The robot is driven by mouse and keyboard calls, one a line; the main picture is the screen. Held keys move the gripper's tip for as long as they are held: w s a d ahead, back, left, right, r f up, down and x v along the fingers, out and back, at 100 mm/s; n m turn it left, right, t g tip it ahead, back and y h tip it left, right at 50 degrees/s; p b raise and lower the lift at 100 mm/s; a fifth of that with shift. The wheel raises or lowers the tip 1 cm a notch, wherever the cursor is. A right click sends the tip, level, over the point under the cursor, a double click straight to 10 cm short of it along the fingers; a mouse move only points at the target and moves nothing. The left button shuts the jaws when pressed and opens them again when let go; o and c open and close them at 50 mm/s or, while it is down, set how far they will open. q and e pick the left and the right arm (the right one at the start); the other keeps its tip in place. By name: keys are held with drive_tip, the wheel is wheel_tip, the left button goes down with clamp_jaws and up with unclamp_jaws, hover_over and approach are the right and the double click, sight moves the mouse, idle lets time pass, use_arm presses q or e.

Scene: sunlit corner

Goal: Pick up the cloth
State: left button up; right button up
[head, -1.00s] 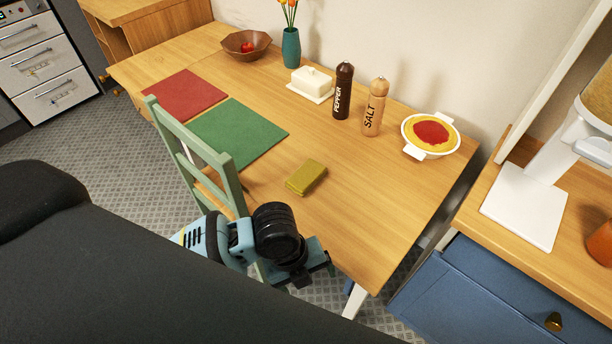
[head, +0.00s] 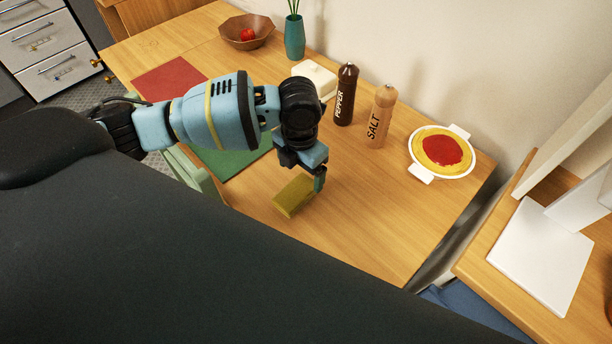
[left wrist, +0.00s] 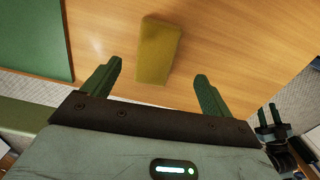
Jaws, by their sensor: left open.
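The cloth (head: 294,196) is a folded olive-yellow block lying on the wooden table, near its front edge. In the left wrist view the cloth (left wrist: 158,50) lies beyond the fingertips, roughly between their lines. My left gripper (head: 305,180) is over the table close to the cloth, and hides a little of its surroundings in the head view. In the left wrist view the left gripper (left wrist: 158,80) has its two green fingers wide apart with nothing between them.
A green mat (head: 236,160) and a red mat (head: 168,77) lie to the left. A pepper mill (head: 346,95), a salt mill (head: 381,118), a white butter dish (head: 316,76) and a white dish of food (head: 442,153) stand behind. A green chair (head: 190,172) is at the front edge.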

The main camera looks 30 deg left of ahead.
sight(301, 187)
use_arm(q)
drive_tip(key=shift+w, duration=0.25)
drive_tip(key=shift+s+f, duration=0.15)
drive_tip(key=shift+f, duration=0.5)
drive_tip(key=shift+s+f, duration=0.15)
drive_tip(key=shift+f, duration=0.45)
drive_tip(key=shift+w+f, duration=0.1)
drive_tip(key=shift+f, duration=0.05)
drive_tip(key=f, duration=0.5)
drive_tip(key=shift+w+a, duration=0.25)
drive_tip(key=shift+w, duration=0.1)
use_arm(e)
drive_tip(key=shift+s+f, duration=0.45)
drive_tip(key=shift+s, duration=0.3)
use_arm(q)
drive_tip(key=shift+r, duration=0.1)
drive_tip(key=c, duration=1.1)
drive_tip(key=shift+o, duration=0.2)
